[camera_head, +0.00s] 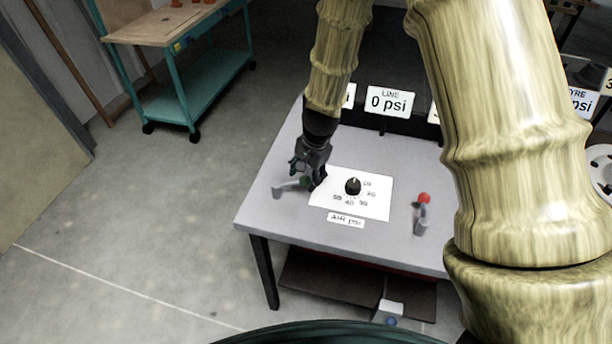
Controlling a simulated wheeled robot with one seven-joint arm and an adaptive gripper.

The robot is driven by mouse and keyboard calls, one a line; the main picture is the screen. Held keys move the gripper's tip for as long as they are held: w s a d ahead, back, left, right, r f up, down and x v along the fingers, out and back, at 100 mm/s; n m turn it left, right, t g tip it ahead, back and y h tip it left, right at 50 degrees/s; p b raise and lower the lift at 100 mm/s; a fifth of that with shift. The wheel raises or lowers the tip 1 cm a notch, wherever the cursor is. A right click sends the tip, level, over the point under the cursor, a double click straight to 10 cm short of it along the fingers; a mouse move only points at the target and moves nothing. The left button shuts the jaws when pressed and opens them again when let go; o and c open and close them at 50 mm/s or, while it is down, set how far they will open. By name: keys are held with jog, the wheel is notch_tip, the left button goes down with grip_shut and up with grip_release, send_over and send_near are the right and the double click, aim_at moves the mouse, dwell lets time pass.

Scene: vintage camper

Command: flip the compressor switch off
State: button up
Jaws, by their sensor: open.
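Two small grey levers stand on the light grey table (270,222). The left lever (288,187) has a green knob (305,181) and lies tilted to the right. The right lever (421,216) has a red knob (424,197) and leans up toward the back. No readable label shows which one is the compressor switch. My gripper (307,174) is open, pointing down at the green-knobbed end of the left lever. Its fingers partly cover that end, and I cannot tell whether they touch it.
A black dial (353,186) on a white card (381,203) stands between the levers, above an "AIR PSI" label (346,220). A display (389,102) reading "LINE 0 psi" is behind. A teal cart (185,92) stands back left. Floor left of the table is clear.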

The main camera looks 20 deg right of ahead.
jog(key=shift+w+f, duration=0.1)
jog(key=shift+f, duration=0.7)
jog(key=shift+a, duration=0.1)
grip_shut()
